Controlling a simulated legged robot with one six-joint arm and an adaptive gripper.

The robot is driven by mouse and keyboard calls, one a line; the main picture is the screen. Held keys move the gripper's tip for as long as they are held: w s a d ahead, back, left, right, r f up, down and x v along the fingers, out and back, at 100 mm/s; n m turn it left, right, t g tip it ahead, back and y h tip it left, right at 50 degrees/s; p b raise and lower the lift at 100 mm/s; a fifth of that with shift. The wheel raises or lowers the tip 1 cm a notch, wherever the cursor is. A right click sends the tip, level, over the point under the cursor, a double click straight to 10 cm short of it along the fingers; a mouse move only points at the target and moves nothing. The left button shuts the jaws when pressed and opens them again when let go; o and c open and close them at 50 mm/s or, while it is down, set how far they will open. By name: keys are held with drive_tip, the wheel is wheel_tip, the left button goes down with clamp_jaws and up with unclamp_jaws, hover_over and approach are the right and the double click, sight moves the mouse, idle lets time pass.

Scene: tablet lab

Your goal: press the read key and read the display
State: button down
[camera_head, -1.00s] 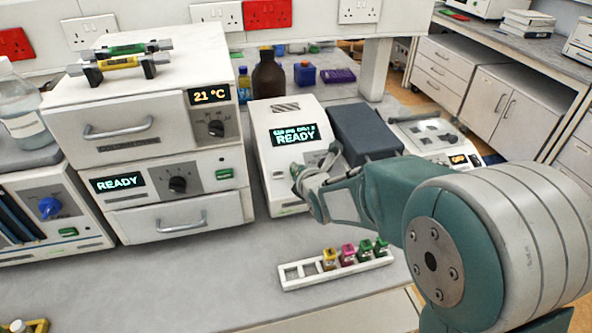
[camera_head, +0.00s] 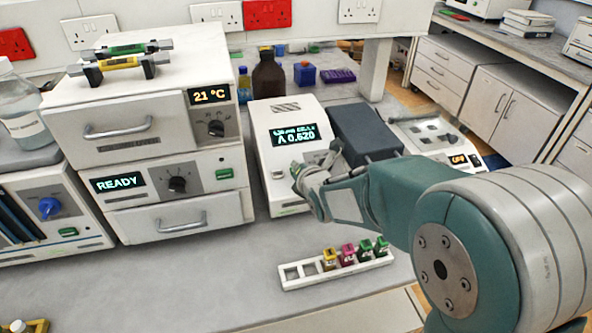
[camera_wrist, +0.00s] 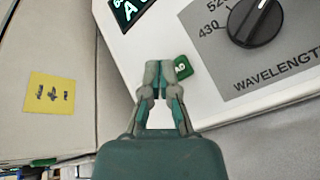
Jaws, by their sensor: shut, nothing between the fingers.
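The white reader (camera_head: 264,150) stands on the bench in the middle, with a dark lid block on its right side. Its display (camera_head: 295,135) shows "A 0.620" in large characters under a smaller line too fine to read. In the wrist view, a corner of the display (camera_wrist: 125,10) shows. The green key (camera_wrist: 183,67) lies on the reader's front panel, right beside my fingertips and partly covered by them. My gripper (camera_wrist: 159,70) is shut and empty, with its tips at the key; I cannot tell whether they touch it. My gripper also shows in the head view (camera_head: 299,172).
A wavelength knob (camera_wrist: 257,20) sits right of the key. A white rack (camera_head: 304,275) with several coloured cuvettes lies in front of the reader. Stacked drawer units (camera_head: 150,135) stand left. Bottles (camera_head: 268,76) stand behind.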

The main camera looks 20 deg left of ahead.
drive_tip(key=shift+r, duration=0.15)
drive_tip(key=shift+s+d+r, duration=0.2)
drive_tip(key=shift+s+r, duration=0.1)
drive_tip(key=shift+r, duration=0.45)
drive_tip(key=shift+s+d+r, duration=0.2)
drive_tip(key=shift+s+r, duration=0.1)
drive_tip(key=shift+r, duration=0.45)
drive_tip(key=shift+s+d+r, duration=0.2)
drive_tip(key=shift+s+r, duration=0.1)
drive_tip(key=shift+r, duration=0.45)
drive_tip(key=s+d+r+m+g+h, duration=0.1)
drive_tip(key=s+d+r+m+h, duration=0.2)
drive_tip(key=d+m, duration=0.65)
drive_tip(key=s+d+r+m+g+h, duration=0.1)
drive_tip(key=s+d+m+h, duration=0.3)
drive_tip(key=d+m, duration=0.55)
drive_tip(key=s+d+f+m+g, duration=0.1)
drive_tip(key=s+d+m+g, duration=0.1)
drive_tip(key=s+d+m, duration=0.4)
drive_tip(key=s+d+m+g+h, duration=0.1)
drive_tip(key=s+d+m, duration=0.5)
drive_tip(key=s+m, duration=0.3)
drive_tip(key=s, duration=0.4)
drive_tip(key=shift+s+d+f+m+g, duration=0.2)
drive_tip(key=shift+f+m+g, duration=0.1)
drive_tip(key=shift+f+g, duration=0.1)
